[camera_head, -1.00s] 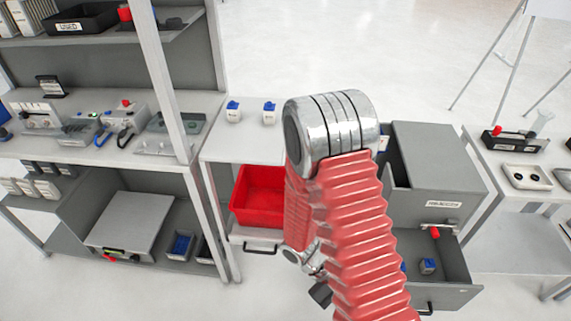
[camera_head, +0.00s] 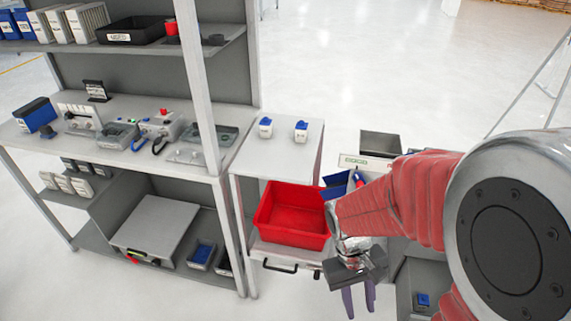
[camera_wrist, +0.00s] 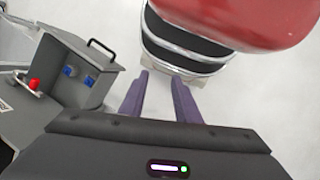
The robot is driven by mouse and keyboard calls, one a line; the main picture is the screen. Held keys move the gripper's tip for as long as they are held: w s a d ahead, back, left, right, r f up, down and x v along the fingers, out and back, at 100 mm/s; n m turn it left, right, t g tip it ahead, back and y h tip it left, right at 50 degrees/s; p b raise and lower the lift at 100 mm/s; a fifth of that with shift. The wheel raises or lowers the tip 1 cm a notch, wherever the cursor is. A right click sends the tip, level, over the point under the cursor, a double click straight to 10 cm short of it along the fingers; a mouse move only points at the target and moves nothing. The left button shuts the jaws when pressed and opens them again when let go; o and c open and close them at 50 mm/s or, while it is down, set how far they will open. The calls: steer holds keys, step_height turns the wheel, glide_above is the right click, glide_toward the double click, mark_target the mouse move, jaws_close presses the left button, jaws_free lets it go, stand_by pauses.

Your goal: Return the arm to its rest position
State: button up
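My arm, in a red ribbed sleeve with silver joints, fills the right of the head view. My gripper (camera_head: 359,299) hangs at its end, low in the head view, in front of the workbench drawers. Its two purple fingers point down and stand apart with nothing between them. The wrist view also shows the fingers (camera_wrist: 160,100) apart and empty, over pale floor, with a red and black rounded part of my own body just beyond them.
A red bin (camera_head: 292,215) sits beside the gripper. Two blue-topped white items (camera_head: 265,128) stand on the white bench top. A grey shelf unit (camera_head: 215,95) is on the left. A grey drawer (camera_wrist: 80,70) with blue items is open at left in the wrist view.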

step_height(320, 180, up, 21)
steer(key=a+m+t+y, duration=0.1)
steer(key=m+t+y, duration=0.1)
steer(key=t, duration=0.6)
steer(key=shift+t, duration=0.3)
stand_by(0.3)
